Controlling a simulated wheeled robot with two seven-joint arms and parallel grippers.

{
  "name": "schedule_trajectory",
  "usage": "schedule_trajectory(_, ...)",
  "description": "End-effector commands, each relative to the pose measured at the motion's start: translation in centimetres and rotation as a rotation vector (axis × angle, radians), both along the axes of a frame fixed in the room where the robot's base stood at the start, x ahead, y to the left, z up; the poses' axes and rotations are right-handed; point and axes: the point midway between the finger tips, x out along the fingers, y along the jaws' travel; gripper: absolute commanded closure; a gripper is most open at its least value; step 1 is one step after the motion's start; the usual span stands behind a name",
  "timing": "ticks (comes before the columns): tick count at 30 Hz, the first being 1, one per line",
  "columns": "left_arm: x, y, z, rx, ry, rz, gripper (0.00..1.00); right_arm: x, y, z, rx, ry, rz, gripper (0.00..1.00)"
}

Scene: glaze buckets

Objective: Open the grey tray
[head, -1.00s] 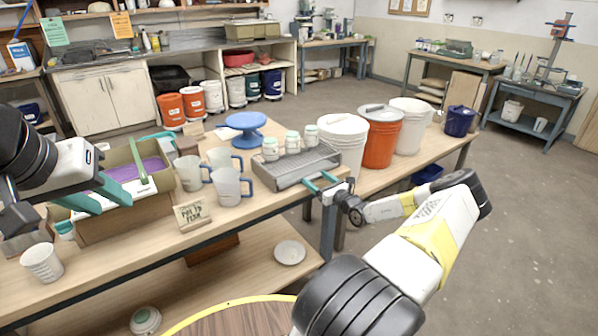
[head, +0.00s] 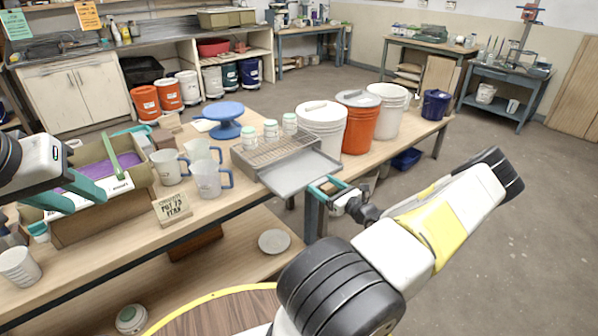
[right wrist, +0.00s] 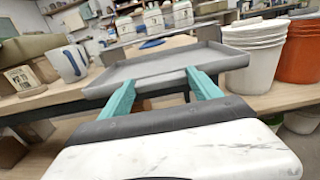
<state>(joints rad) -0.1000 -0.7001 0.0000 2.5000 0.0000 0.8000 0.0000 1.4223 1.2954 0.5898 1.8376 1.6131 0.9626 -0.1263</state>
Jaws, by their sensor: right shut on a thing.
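The grey tray (head: 298,174) sticks out from under the grey wire-topped rack (head: 250,165) on the bench, towards my right side. Its flat, empty inside shows. The tray also fills the middle of the right wrist view (right wrist: 160,68). My right gripper (head: 326,186) is shut on the tray's near outer edge, with both teal fingers at that edge. My left gripper (head: 72,196) is at the left, in front of the cardboard box (head: 95,215). Its two teal fingers stand apart, and nothing shows held between them.
Several lidded jars (head: 270,130) stand on the rack. Mugs (head: 208,180) and a sign (head: 172,209) are left of the tray. White (head: 320,130) and orange (head: 357,125) buckets stand behind it. The floor to the right of the bench is open.

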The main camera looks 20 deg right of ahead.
Motion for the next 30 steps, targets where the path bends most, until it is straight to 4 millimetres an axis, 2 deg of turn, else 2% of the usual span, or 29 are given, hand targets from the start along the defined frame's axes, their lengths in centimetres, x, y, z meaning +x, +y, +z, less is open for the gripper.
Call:
schedule_trajectory(2,0.0,0.0,0.0,0.000,0.000,0.000,0.64,0.0,-0.1,0.0,-0.001,0.001,-0.002,1.00)
schedule_trajectory(3,0.0,0.0,0.0,0.000,0.000,0.000,0.64,0.0,-0.1,0.0,-0.001,0.001,-0.002,0.26)
schedule_trajectory(6,0.0,0.0,0.0,0.000,0.000,0.000,0.64,0.0,-0.1,0.0,-0.001,0.001,-0.002,0.06)
schedule_trajectory(17,0.0,0.0,0.0,0.000,0.000,0.000,0.64,-0.2,-0.1,0.0,0.000,0.001,-0.001,0.05)
schedule_trajectory(20,0.0,0.0,0.0,0.000,0.000,0.000,0.64,-1.3,-0.4,-0.1,-0.001,0.002,-0.001,0.05)
schedule_trajectory(30,0.0,0.0,0.0,0.000,0.000,0.000,0.64,-6.5,-1.9,-0.1,-0.001,0.002,-0.003,0.05)
